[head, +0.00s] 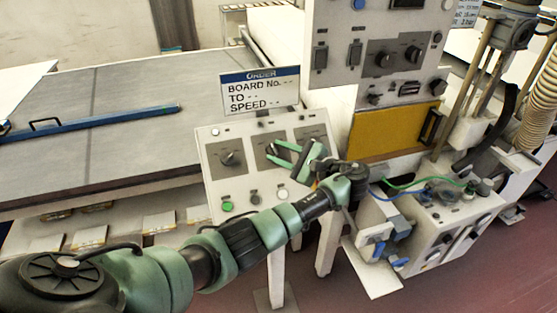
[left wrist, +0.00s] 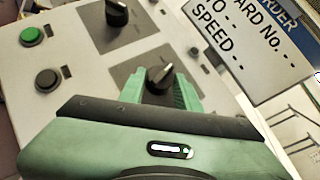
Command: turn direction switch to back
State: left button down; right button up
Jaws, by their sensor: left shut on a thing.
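A light grey control panel (head: 213,181) carries rotary knobs on dark plates with buttons below. My left gripper (head: 270,152) reaches over the panel, its two green fingers around the middle knob, which I take for the direction switch. In the left wrist view this black knob (left wrist: 161,77) with a pale pointer line stands between the fingers of my left gripper (left wrist: 160,86), which are shut on it. The other knob (head: 230,158) to the left is free; it also shows in the left wrist view (left wrist: 117,14). Labels are not legible. My right gripper is not in view.
An order sign (head: 260,91) stands just behind the panel. A green button (head: 227,207) sits on the panel's lower left. A taller switch cabinet (head: 340,78) stands behind right. A conveyor bed (head: 130,85) with a blue bar (head: 95,122) lies left. A cabled machine (head: 440,225) is at right.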

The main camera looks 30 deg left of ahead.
pick_arm(q)
jog(key=n+g, duration=0.1)
jog(key=n+g+b, duration=0.1)
jog(key=n+h+b, duration=0.1)
jog(key=shift+w+n+g, duration=0.25)
jog(key=shift+n+g, duration=0.15)
jog(key=shift+w+r+n+g+h+b, duration=0.1)
jog(key=shift+r+n+g+h+b, duration=0.1)
jog(key=shift+n+g+h+b, duration=0.75)
jog(key=shift+r+n+t, duration=0.1)
jog(key=shift+n+t, duration=0.25)
jog(key=c, duration=1)
grip_release()
jog(key=v, duration=0.7)
jog(key=shift+d+b, duration=0.35)
jog(key=shift+d, duration=0.1)
